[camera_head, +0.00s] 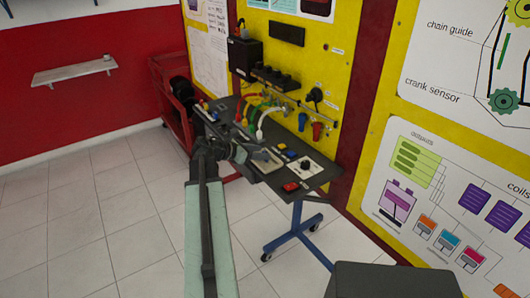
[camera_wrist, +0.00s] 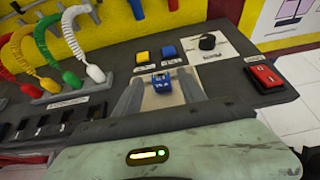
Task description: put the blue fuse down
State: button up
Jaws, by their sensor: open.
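A blue fuse (camera_wrist: 161,82) sits on a pale square patch (camera_wrist: 158,98) of the dark bench top, between the two fingers of my gripper (camera_wrist: 161,92) in the wrist view. The fingers are open, with a gap on each side of the fuse. In the head view my gripper (camera_head: 262,158) is low over the bench; the fuse between its fingers is not clear there. Behind the fuse are a yellow block (camera_wrist: 142,56) and another blue block (camera_wrist: 169,52), each with a white label in front.
The dark bench (camera_head: 320,178) also carries a black knob on a white plate (camera_wrist: 207,42) and a red block (camera_wrist: 263,77) to the right. Coiled cables (camera_wrist: 84,42) and black switches (camera_wrist: 50,125) lie to the left. A yellow panel (camera_head: 340,75) stands behind.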

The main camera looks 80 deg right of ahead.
jog(key=p+v, duration=0.3)
jog(key=v, duration=0.6)
